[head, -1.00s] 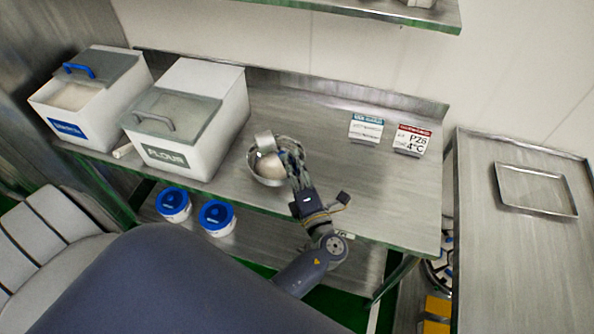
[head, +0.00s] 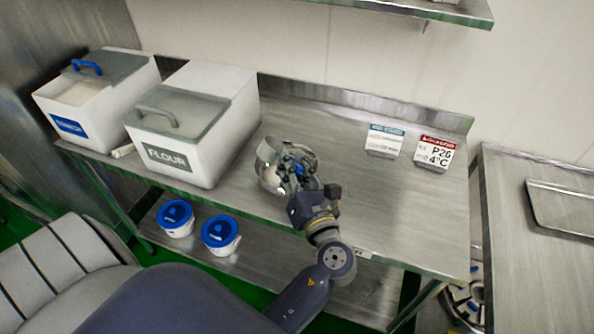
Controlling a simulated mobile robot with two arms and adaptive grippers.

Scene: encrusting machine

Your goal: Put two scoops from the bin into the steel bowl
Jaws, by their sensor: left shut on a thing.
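The steel bowl (head: 264,177) sits on the steel table, right of the bins. My left gripper (head: 290,172) is above the bowl, shut on a small metal scoop (head: 268,150). The scoop is tilted up on its side over the bowl's far left rim. The gripper hides much of the bowl, and a little pale content shows inside. The white bin labelled FLOUR (head: 230,120) has its grey lid on. A second white bin (head: 100,117) with a blue handle and blue label stands left of it. My right gripper is not in view.
A white rod-like piece (head: 122,151) lies between the bins. Two small signs (head: 384,141) (head: 433,153) stand at the back right. Two blue-lidded tubs (head: 175,218) (head: 220,234) sit on the lower shelf. The table right of the bowl is clear.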

